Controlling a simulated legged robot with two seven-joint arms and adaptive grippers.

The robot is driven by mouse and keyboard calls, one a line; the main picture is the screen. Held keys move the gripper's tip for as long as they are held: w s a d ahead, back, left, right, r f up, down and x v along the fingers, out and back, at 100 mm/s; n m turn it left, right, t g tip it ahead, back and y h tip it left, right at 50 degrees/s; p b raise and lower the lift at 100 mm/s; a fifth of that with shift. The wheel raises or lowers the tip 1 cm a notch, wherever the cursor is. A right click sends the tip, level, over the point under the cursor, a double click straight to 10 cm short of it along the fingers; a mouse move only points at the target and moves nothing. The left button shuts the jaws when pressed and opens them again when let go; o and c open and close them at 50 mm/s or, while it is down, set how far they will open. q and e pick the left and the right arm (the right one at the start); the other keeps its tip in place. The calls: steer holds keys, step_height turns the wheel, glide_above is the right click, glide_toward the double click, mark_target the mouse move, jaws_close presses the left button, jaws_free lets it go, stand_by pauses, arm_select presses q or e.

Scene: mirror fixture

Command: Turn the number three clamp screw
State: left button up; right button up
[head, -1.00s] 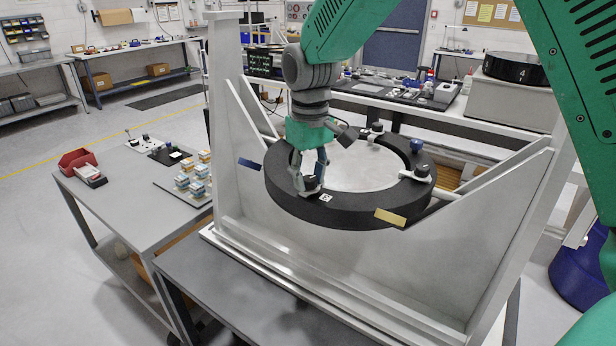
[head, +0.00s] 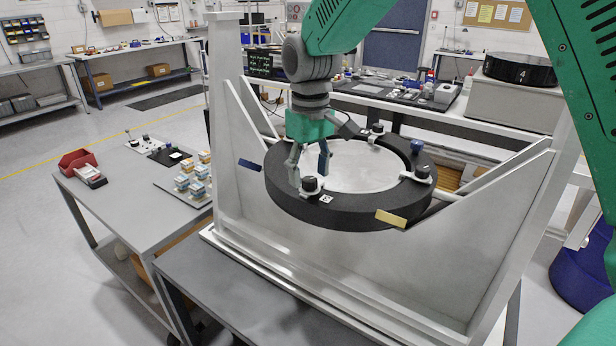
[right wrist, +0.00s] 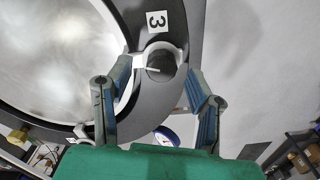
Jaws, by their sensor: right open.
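The number three clamp screw has a black round knob (head: 310,184) on a pale clamp at the near left of the black mirror ring (head: 350,218). A white label (head: 327,198) lies beside it; in the right wrist view this label (right wrist: 157,21) reads 3. My right gripper (head: 309,172) is open, pointing down just above the knob. In the right wrist view the fingers of my right gripper (right wrist: 166,68) are spread to either side of the knob (right wrist: 160,64), with gaps visible. The round mirror (head: 362,165) lies inside the ring. My left gripper is not in view.
The grey frame's side walls (head: 490,215) rise around the ring. A side table (head: 110,200) with small blocks stands at left.

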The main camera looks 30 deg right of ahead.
mark_target(309, 178)
step_height(309, 178, up, 10)
steer(key=shift+r, duration=0.25)
stand_by(0.6)
